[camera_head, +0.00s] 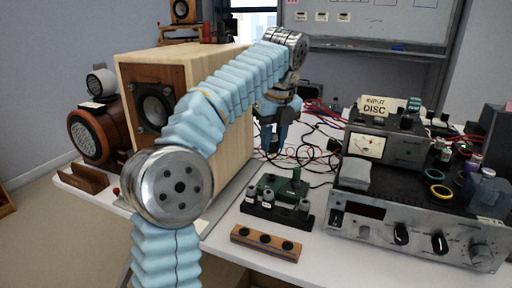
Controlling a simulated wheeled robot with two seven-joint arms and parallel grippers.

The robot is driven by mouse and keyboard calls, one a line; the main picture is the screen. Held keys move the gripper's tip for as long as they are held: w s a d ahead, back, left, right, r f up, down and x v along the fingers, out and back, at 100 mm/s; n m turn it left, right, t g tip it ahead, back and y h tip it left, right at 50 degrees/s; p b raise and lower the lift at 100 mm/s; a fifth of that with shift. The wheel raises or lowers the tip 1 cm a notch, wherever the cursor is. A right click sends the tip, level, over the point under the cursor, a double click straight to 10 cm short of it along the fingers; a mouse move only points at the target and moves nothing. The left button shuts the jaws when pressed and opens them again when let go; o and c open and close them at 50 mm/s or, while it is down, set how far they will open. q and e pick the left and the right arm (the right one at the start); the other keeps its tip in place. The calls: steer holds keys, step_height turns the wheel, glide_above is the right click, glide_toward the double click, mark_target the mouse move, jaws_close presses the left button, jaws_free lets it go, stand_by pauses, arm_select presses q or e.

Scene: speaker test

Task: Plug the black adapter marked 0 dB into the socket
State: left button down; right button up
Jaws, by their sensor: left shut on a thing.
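My left gripper (272,138) hangs down from my blue-sleeved arm, beside the right face of the wooden speaker and above the table. It is shut on a small dark thing, mostly hidden by the fingers; I cannot read a 0 dB mark on it. Below it to the right stands a dark green device (284,186); I cannot make out a socket on it. In front is a black rack (262,212) with several grey, labelled plugs. A wooden strip (240,236) with dark round holes lies nearest the front edge. My right gripper is not in view.
The wooden speaker (225,73) stands left, partly behind my arm. A silver amplifier (372,233) with a meter unit (368,146) on top fills the right. Loose cables (318,155) lie behind the green device. Bare white table (225,225) shows left of the rack.

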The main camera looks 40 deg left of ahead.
arm_select(q)
steer(key=shift+w+a+f+m+t, duration=0.15)
steer(key=shift+w+a+f+m, duration=0.65)
steer(key=shift+f, duration=0.75)
steer(key=shift+w+a+f+m+t, duration=0.2)
steer(key=shift+w+a+f+m, duration=0.15)
steer(key=shift+w+f, duration=0.95)
steer(key=shift+w+a+f+m+t, duration=0.15)
steer(key=shift+w+a+f+m, duration=0.5)
steer(key=shift+f, duration=1.15)
steer(key=shift+f, duration=0.2)
steer(key=shift+b+x, duration=0.55)
steer(key=shift+x, duration=0.35)
steer(key=c, duration=0.8)
jaws_free()
steer(key=shift+s+d, duration=0.1)
steer(key=shift+d, duration=0.1)
